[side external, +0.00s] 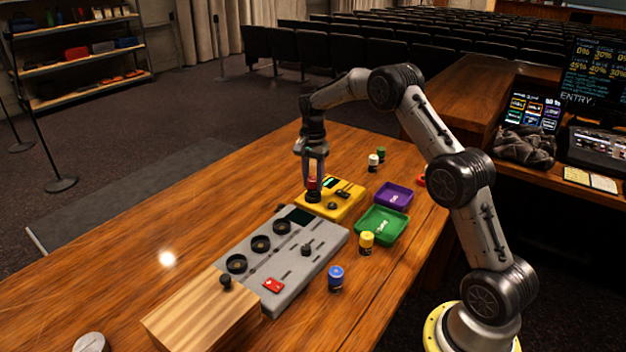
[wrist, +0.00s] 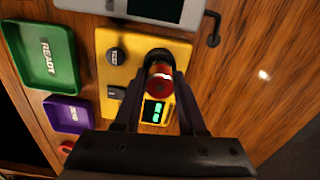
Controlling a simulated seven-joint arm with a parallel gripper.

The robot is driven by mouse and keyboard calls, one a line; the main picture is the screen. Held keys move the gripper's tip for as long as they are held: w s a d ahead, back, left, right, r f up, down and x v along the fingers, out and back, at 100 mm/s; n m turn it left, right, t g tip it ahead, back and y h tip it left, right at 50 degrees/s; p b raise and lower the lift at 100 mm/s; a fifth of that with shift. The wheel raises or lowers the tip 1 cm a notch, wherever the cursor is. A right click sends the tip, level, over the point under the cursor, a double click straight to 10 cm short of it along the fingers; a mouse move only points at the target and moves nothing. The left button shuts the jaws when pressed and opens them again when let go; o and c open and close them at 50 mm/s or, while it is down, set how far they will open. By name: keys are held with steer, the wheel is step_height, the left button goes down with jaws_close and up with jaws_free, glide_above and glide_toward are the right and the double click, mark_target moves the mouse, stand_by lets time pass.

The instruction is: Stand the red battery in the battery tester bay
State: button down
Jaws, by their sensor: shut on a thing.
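The red battery (side external: 312,184) is between the fingers of my gripper (side external: 314,178), upright or nearly so, at the left end of the yellow battery tester (side external: 345,207). In the wrist view my gripper (wrist: 160,88) is shut on the red battery (wrist: 160,80), seen from above with its round end towards the camera. A black round part (wrist: 157,57) shows just beyond the battery, over the yellow tester (wrist: 119,75). The tester's small display (wrist: 155,110) has green lit marks. The battery's lower end is hidden, so I cannot tell how deep it sits in the bay.
A green tray (side external: 382,224) and a purple tray (side external: 394,196) lie right of the tester. Yellow (side external: 366,243), blue (side external: 336,279), white (side external: 373,162) and green (side external: 381,155) batteries stand around. A grey mixing desk (side external: 280,255) and wooden block (side external: 205,312) are in front.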

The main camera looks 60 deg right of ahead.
mark_target(313, 178)
steer(key=shift+f, duration=0.5)
steer(key=c, duration=0.8)
jaws_free()
steer(key=shift+o, duration=0.2)
steer(key=shift+r, duration=5.55)
